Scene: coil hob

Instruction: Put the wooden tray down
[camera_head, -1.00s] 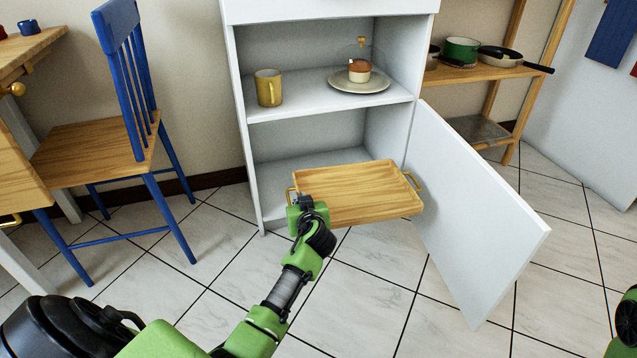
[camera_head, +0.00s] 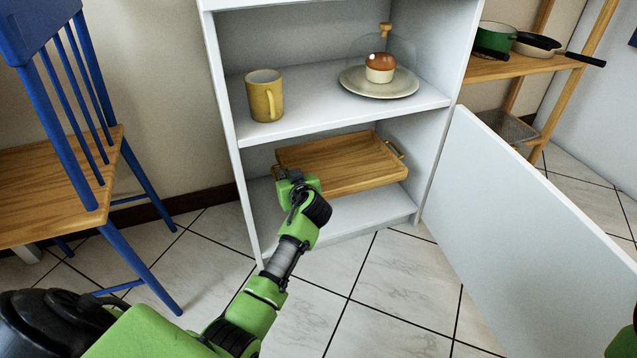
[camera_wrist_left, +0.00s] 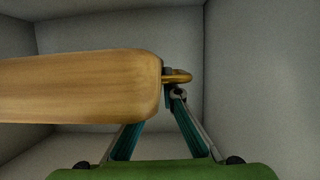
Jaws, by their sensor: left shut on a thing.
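The wooden tray (camera_head: 345,163) is inside the lower compartment of the white cabinet, level or nearly so, with brass handles at its ends. My left gripper (camera_head: 290,183) is at its left end. In the left wrist view the tray (camera_wrist_left: 80,85) spans the left side, and my left gripper (camera_wrist_left: 174,92) is shut on its brass handle (camera_wrist_left: 178,76). Whether the tray touches the lower shelf (camera_head: 262,205) cannot be told for sure; the wrist view shows space under it. My right gripper is not in view.
A mug (camera_head: 264,97) and a plate (camera_head: 352,86) with a cupcake under a clear dome stand on the shelf above. The open white door (camera_head: 540,225) extends forward at right. A blue chair (camera_head: 75,130) stands at left. Pans sit on a wooden rack (camera_head: 500,70).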

